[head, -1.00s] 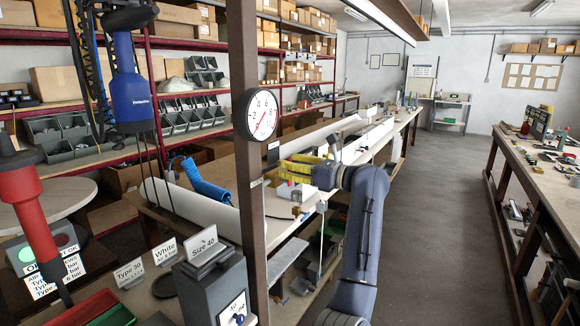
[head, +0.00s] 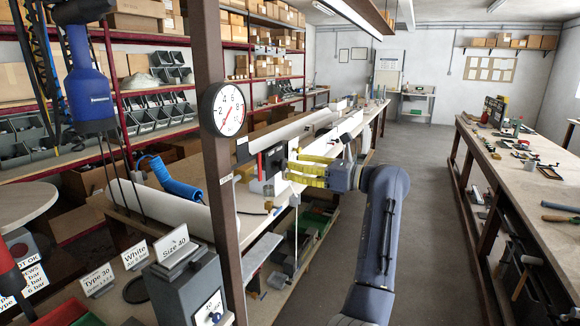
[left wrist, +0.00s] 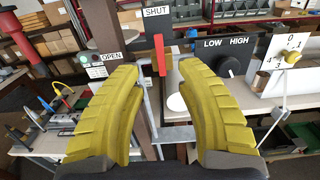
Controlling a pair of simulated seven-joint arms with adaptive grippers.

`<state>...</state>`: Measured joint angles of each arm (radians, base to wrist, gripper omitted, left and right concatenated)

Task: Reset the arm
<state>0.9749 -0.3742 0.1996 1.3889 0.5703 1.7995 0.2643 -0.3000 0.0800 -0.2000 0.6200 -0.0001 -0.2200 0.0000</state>
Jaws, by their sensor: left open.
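My left gripper (head: 292,172) has yellow ribbed fingers and is held beside the long bench on the left in the head view. In the left wrist view its fingers (left wrist: 155,68) are spread apart with nothing between them. The lever appears clear of the fingers. My left arm rises from the lower middle of the head view. My right gripper is in neither view.
A black knob (left wrist: 234,62) marked LOW and HIGH and a yellow knob (left wrist: 292,56) are right of the lever. A brown post (head: 219,180) with a round gauge (head: 228,109) stands left of my gripper. The aisle floor (head: 425,185) is free.

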